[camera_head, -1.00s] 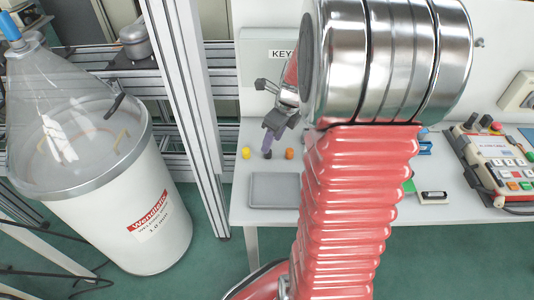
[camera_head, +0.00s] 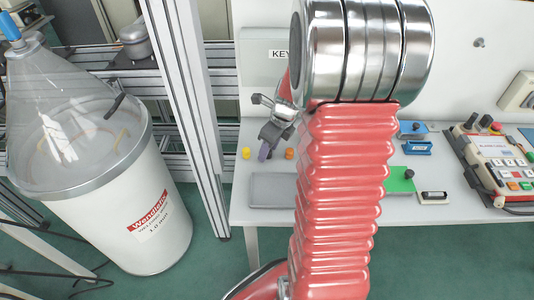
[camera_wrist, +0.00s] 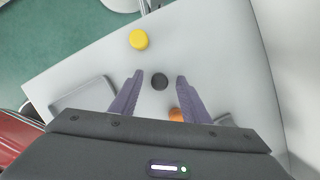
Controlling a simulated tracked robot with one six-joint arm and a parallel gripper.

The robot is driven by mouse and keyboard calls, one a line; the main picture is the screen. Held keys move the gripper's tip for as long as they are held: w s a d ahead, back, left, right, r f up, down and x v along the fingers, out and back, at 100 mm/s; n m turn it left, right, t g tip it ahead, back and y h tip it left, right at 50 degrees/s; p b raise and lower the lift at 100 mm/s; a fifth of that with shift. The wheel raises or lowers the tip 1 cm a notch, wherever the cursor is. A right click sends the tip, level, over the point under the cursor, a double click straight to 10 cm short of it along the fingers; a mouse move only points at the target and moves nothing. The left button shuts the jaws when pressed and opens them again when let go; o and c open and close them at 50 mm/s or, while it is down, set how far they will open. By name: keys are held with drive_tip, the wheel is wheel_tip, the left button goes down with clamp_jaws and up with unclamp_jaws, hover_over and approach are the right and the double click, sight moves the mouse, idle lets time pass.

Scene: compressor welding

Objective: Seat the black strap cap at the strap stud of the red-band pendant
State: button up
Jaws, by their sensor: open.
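The black strap cap (camera_wrist: 159,81) is a small dark disc on the table. In the wrist view it lies between my open fingertips, with space visible on both sides. My gripper (camera_head: 264,152) points down at the table from above, and its purple fingers hide the cap in the head view. The gripper (camera_wrist: 159,78) holds nothing. A pendant (camera_head: 497,149) with buttons and a red knob lies at the right of the table. I cannot make out its strap stud, nor whether it is the red-band one.
A yellow cap (camera_head: 246,153) and an orange cap (camera_head: 289,153) stand on either side of my fingers. A grey tray (camera_head: 272,190) lies in front. A green block (camera_head: 400,180) and blue items (camera_head: 417,147) lie further right, beyond my arm.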

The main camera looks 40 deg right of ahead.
drive_tip(key=shift+c, duration=0.3)
clamp_jaws()
wheel_tip(320, 180, up, 10)
idle(0.8)
idle(0.3)
drive_tip(key=c, duration=0.6)
unclamp_jaws()
drive_tip(key=shift+c, duration=0.2)
clamp_jaws()
